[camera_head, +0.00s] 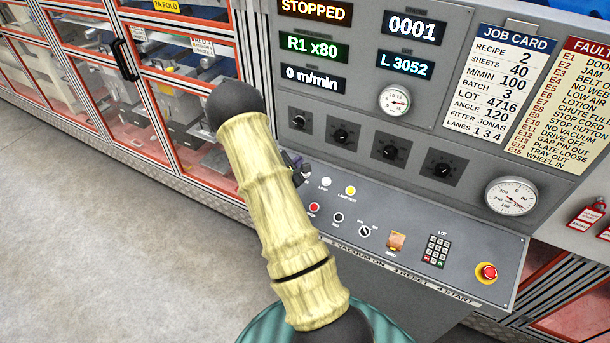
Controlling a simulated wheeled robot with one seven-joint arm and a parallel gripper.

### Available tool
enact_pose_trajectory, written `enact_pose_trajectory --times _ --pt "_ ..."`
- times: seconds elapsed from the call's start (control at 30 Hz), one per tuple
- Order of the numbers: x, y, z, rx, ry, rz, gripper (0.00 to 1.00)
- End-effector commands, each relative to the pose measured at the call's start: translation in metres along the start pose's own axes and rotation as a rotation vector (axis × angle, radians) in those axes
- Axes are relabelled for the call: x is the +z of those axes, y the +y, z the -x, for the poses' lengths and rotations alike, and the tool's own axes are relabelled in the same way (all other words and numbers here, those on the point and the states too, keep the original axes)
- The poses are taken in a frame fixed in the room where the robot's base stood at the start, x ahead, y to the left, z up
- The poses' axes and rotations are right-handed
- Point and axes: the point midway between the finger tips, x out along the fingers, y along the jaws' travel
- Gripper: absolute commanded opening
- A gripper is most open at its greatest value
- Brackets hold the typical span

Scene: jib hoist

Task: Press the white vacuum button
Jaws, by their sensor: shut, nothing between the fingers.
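A round white button (326,182) sits on the sloping grey control panel (405,268), at the upper left of its button group. Its small label is too small to read. My gripper (299,172) shows only as a dark piece behind my pale yellow arm, just left of the white button and close to the panel. Its fingers look shut and hold nothing. The arm hides much of it, and I cannot tell whether it touches the panel. The panel's front edge carries the words "VACUUM ON", "RESET" and "START".
A yellow button (350,190), a red button (313,207), a black button (338,217) and a selector switch (364,231) are close by. Farther right are a keypad (436,250) and a red emergency stop (487,272). The upright display panel reads "STOPPED" (314,11). Grey floor is clear at left.

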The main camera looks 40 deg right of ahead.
Motion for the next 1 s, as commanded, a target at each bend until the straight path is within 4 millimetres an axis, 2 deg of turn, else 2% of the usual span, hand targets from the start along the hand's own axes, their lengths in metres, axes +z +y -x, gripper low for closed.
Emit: enact_pose_trajectory --times 0.2,0.6,1.0 --pt "-0.017 -0.017 -0.020 -0.001 0.001 -0.002 0.00" --pt "-0.038 -0.038 -0.049 0.000 0.001 0.001 0.00" --pt "-0.039 -0.039 -0.054 0.000 0.001 -0.001 0.00"
